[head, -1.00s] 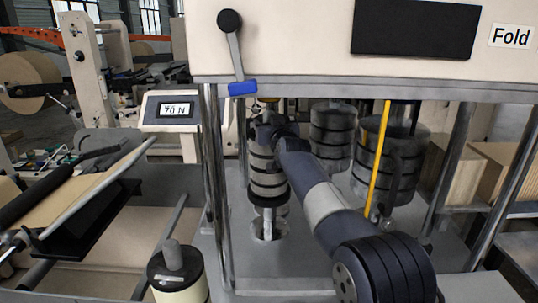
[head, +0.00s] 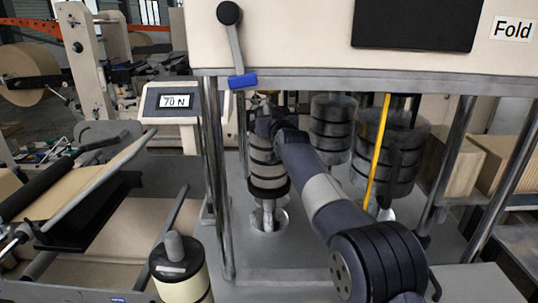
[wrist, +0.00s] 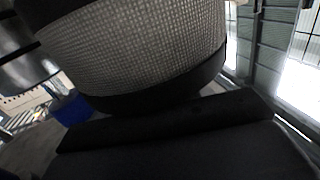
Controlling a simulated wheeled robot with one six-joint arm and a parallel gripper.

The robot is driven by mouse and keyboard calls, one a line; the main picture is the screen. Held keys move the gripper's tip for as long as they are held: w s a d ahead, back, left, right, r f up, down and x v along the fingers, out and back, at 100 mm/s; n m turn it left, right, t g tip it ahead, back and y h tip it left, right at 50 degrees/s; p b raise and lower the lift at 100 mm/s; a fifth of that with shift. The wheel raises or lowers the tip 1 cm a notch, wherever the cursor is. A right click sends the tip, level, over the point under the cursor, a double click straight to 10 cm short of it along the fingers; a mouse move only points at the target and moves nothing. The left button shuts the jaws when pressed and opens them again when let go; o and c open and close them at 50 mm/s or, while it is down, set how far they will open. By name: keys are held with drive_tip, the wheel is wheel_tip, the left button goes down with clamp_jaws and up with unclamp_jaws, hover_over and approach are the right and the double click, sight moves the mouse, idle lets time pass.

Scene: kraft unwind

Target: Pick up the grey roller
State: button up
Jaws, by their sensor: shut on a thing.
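The grey roller (head: 268,171), banded grey and black, stands upright inside the machine's lower bay in the head view. A bright metal shaft (head: 268,211) shows below it, over a round hole in the deck. My gripper (head: 266,128) is at the roller's upper part, with my arm reaching in from the lower right. In the wrist view the roller's woven grey surface (wrist: 150,48) fills the upper middle, with a dark band along its lower edge. A dark gripper part (wrist: 165,125) lies right against it. The gripper is shut on the roller; its fingertips are mostly hidden.
Two similar dark banded rollers (head: 330,128) (head: 388,150) stand behind to the right. A yellow bar (head: 376,150) and metal posts (head: 213,185) stand close by. A cream roller (head: 181,275) stands at front left.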

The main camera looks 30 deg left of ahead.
clamp_jaws()
idle(0.5)
drive_tip(key=shift+r, duration=0.25)
drive_tip(key=shift+r, duration=0.15)
